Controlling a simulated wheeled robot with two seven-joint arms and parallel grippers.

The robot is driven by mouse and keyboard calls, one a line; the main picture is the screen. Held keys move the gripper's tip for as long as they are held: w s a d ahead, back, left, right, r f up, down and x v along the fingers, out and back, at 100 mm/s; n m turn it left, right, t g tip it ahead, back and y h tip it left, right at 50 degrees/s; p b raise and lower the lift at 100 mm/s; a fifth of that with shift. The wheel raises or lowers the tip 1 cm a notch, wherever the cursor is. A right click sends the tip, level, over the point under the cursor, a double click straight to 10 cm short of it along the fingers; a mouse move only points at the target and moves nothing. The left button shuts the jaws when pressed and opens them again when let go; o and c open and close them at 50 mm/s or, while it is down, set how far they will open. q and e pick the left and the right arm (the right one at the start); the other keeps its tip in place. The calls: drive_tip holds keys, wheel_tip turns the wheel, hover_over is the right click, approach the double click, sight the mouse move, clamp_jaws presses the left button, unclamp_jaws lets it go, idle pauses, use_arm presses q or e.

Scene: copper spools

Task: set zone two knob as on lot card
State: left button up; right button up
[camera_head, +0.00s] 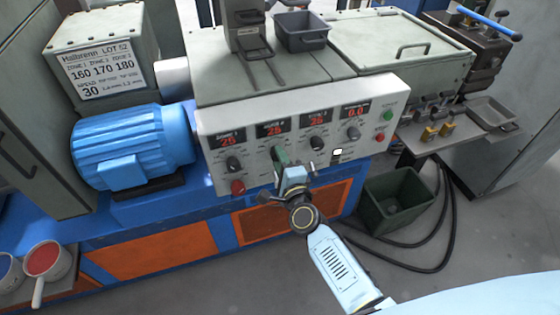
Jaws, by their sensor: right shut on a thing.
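The control panel (300,165) has a row of knobs under red displays. The zone two display (271,130) appears to read 25. My right gripper (281,158) is at the panel below it, shut on the zone two knob, which its fingers mostly hide. The zone one knob (233,164) is to its left and the zone three knob (317,143) to its right, both apart from it. The lot card (103,72) at the upper left reads 160, 170, 180 for the zones and 30 for speed. My left gripper is not in view.
A speed knob (353,133) and green button (388,116) are at the panel's right. A red button (237,187) is low on its left. A blue motor (130,145) stands left of the panel; a green bin (400,200) with black cables is at right.

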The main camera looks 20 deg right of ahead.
idle(0.4)
drive_tip(key=o, duration=1)
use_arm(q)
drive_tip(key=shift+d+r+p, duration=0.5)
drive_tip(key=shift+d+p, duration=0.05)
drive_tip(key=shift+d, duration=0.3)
use_arm(e)
drive_tip(key=s, duration=1.3)
drive_tip(key=shift+s+d+r, duration=0.2)
drive_tip(key=shift+s+r, duration=0.05)
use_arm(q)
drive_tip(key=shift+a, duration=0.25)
